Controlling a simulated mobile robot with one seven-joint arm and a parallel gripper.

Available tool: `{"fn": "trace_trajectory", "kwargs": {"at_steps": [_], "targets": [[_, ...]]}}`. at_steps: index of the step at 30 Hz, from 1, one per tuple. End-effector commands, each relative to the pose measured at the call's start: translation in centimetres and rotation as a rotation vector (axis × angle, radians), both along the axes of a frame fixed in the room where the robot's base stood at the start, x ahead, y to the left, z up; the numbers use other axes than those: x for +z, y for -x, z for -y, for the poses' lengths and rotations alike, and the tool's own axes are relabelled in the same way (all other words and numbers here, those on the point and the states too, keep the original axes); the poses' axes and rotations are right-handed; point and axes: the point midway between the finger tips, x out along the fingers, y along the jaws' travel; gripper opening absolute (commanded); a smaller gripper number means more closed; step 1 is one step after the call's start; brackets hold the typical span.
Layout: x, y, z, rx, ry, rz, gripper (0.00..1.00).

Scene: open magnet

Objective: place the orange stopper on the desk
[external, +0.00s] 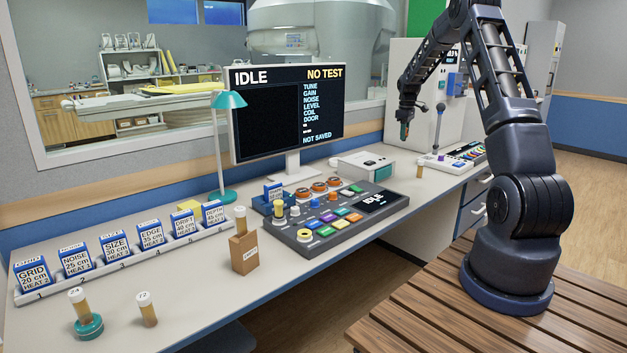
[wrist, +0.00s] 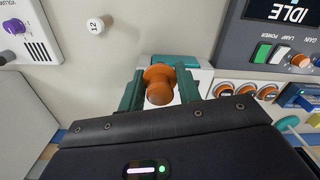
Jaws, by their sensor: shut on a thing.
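The orange stopper (wrist: 160,84) is between the two green fingers of my gripper (wrist: 160,90) in the wrist view. It has a wide round flange and a narrower rounded end. The fingers are shut on it.
A white-capped vial (wrist: 95,25) stands on the desk near my gripper. A white and teal box (external: 363,166) and a control console (external: 340,220) with colored buttons stand to the left. A panel with knobs (external: 455,158) is at right.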

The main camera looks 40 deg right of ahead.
Motion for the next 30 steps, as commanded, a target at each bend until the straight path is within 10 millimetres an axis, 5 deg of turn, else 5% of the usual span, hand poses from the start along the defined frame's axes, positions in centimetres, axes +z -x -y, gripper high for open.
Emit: {"fn": "trace_trajectory", "kwargs": {"at_steps": [6,12,20,30], "targets": [[0.0,6.2,7.5,-0.146,0.0,0.0,0.12],[0.0,10.5,11.8,-0.236,0.0,0.0,0.12],[-0.7,12.6,13.6,-0.279,-0.001,-0.001,0.12],[-7.6,12.6,13.6,-0.28,-0.003,-0.002,0.12]]}}
